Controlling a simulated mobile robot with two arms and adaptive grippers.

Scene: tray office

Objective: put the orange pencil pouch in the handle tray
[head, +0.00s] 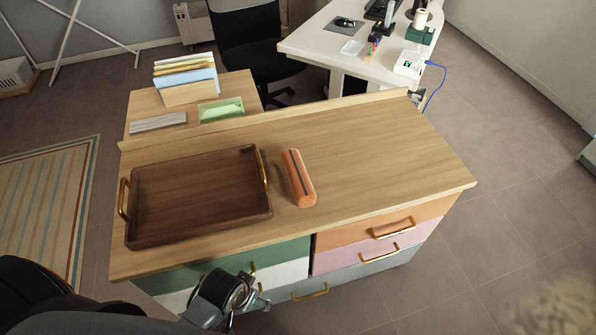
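The orange pencil pouch (299,178), with a dark strip along its top, lies on the wooden cabinet top just right of the handle tray. The handle tray (197,235) is dark brown wood with a gold handle at its left and right ends, and it looks empty. The pouch is apart from the tray's right handle. My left gripper (252,292) is at the bottom, in front of the cabinet drawers and below the top's front edge. Its fingers are small and partly hidden, so its opening is unclear. My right gripper is not in view.
The cabinet top (395,155) is clear right of the pouch. Gold drawer handles (393,228) stick out in front. Behind stand a lower wooden surface with a file holder (188,93) and a green-and-white item (221,110), and a white desk (312,41).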

